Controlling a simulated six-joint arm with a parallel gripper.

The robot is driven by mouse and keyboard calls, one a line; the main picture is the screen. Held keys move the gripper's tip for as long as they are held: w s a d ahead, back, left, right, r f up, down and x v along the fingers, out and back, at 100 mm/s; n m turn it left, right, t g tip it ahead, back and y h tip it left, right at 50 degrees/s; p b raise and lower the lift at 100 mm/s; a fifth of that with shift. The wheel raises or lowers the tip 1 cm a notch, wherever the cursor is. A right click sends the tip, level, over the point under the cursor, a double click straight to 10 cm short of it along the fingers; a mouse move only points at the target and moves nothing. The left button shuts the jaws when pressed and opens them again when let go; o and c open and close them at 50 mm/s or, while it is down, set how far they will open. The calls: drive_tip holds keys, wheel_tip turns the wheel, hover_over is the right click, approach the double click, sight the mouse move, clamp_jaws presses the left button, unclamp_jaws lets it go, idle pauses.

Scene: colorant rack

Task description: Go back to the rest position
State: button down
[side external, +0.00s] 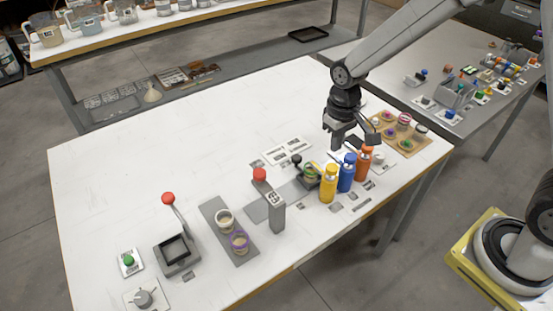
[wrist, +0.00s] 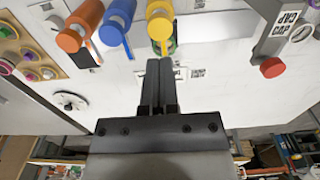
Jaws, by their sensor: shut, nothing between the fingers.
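My gripper (side external: 342,146) hangs above the white table (side external: 120,190), behind the colorant bottles in the side view. In the wrist view my gripper (wrist: 160,64) has its two dark fingers together with nothing between them. The yellow bottle (side external: 328,185), blue bottle (side external: 346,174) and orange bottle (side external: 363,164) stand upright in a row. The wrist view shows the yellow bottle (wrist: 160,22) just beyond the fingertips, with the blue bottle (wrist: 117,22) and orange bottle (wrist: 80,24) to its left. I cannot tell the exact gap to them.
A small can (side external: 310,172) with green contents sits beside the yellow bottle. A red-knobbed lever stand (side external: 275,208) and a grey tray (side external: 216,210) with two cans are to the left. A tan board (side external: 418,138) with several colored pieces lies at right.

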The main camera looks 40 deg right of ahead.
drive_tip(key=shift+s+d+r, duration=0.25)
drive_tip(key=shift+s, duration=0.25)
drive_tip(key=s+d+r+t, duration=0.2)
drive_tip(key=s+d, duration=0.1)
drive_tip(key=s, duration=0.7)
drive_tip(key=shift+d+t, duration=0.25)
drive_tip(key=shift+t, duration=0.05)
